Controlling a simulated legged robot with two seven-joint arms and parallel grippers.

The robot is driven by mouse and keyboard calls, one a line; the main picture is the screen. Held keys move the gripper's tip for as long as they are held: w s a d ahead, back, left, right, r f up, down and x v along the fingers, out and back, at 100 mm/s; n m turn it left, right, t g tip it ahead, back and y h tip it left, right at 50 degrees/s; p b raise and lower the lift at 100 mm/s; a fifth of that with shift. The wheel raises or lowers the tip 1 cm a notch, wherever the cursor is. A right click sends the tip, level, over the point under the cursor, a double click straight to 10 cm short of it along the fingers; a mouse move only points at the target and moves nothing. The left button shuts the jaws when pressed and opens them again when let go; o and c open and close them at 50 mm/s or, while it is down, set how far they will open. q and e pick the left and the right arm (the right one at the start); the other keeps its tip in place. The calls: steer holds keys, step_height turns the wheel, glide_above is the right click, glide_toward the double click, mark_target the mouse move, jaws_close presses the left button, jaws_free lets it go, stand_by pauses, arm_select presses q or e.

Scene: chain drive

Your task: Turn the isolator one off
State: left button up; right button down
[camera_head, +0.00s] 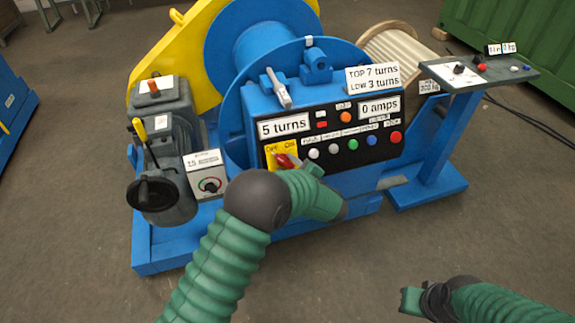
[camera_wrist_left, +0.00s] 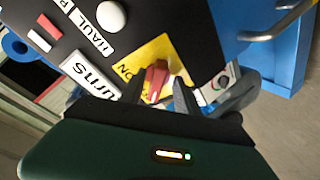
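The isolator is a red handle (camera_head: 285,160) on a yellow plate (camera_head: 269,161) marked OFF at left and ON at right. It sits at the lower left of the black control panel. My left gripper (camera_head: 306,170) is right at the handle and hides part of it in the head view. In the left wrist view the red handle (camera_wrist_left: 157,80) stands between the two dark fingers (camera_wrist_left: 160,95). Yellow plate shows between the handle and the right finger, so the gripper looks open around it. My right gripper (camera_head: 412,300) is low at the right, far from the panel; its fingers are unclear.
Buttons, including a red one (camera_head: 396,137), line the panel right of the isolator. Its displays read 5 turns and 0 amps. A grey motor with a small dial box (camera_head: 205,175) stands left. A side console (camera_head: 478,68) stands right. The floor in front is clear.

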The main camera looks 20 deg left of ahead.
arm_select(q)
steer(key=shift+r, duration=0.25)
steer(key=shift+s+d+r, duration=0.1)
steer(key=shift+s+d, duration=0.1)
steer(key=shift+s, duration=0.05)
steer(key=p+v, duration=0.3)
steer(key=v, duration=1.3)
steer(key=shift+p, duration=0.4)
